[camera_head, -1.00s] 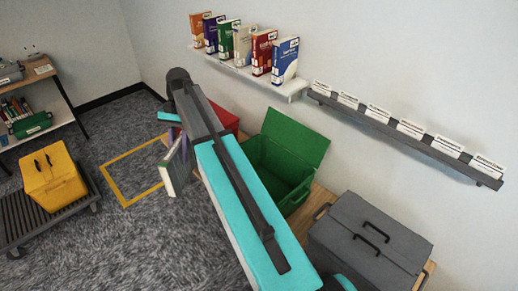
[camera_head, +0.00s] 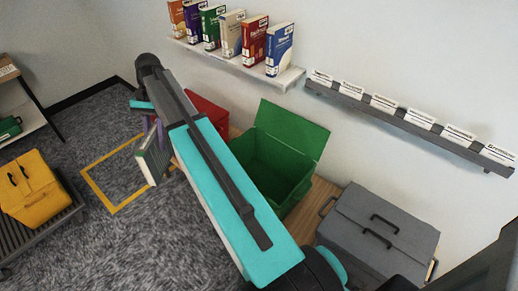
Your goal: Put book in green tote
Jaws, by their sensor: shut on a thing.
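A book (camera_head: 154,162) with a green cover and pale page edges hangs tilted from my gripper (camera_head: 151,128), over the floor left of the totes. My gripper is shut on it; the fingers are partly hidden by my arm. The green tote (camera_head: 262,178) stands on the wooden bench against the wall, to the right of my arm, with its green lid (camera_head: 291,130) open against the wall side. Its inside is partly visible. The book is apart from the tote, and my arm lies between them in the picture.
A red tote (camera_head: 207,113) stands left of the green one, partly hidden by my arm. A closed grey tote (camera_head: 378,232) is on the right. Several books line the white wall shelf (camera_head: 240,63). A yellow tote (camera_head: 30,188) sits on a roller rack at left.

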